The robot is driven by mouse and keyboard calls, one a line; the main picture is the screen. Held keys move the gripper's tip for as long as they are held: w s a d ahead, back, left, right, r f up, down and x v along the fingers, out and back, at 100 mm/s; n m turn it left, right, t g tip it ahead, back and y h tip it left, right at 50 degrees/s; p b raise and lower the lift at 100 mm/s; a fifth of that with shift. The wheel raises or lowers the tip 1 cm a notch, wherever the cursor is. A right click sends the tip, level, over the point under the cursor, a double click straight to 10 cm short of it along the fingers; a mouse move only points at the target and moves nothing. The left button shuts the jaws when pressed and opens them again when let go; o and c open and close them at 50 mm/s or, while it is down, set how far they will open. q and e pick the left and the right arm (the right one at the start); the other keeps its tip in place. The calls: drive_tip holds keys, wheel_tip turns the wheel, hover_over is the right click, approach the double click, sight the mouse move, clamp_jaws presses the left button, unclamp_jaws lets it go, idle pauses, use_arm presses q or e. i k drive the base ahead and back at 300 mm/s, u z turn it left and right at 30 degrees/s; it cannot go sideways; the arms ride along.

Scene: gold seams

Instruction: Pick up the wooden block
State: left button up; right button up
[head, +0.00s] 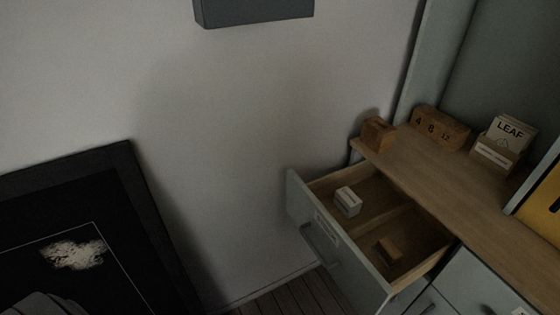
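A small brown wooden block (388,251) lies in the front right compartment of the open drawer (296,205). Another wooden block (377,134) stands on the left end of the wooden top (455,185), above the drawer. I cannot tell which one the task means. Neither of my grippers shows in the head view, and nothing is seen touching either block.
A small white box (348,201) sits in the drawer's other compartment, past a divider. On the top stand a wooden number block (441,128) and a holder of "LEAF" cards (503,142). A dark framed picture (130,215) leans on the wall. Floor shows left of the drawer.

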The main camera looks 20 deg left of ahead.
sight(391, 256)
drive_tip(key=z, duration=1.05)
drive_tip(key=k, duration=0.8)
drive_tip(key=u, duration=0.8)
drive_tip(key=i, duration=0.5)
drive_tip(key=u, duration=0.1)
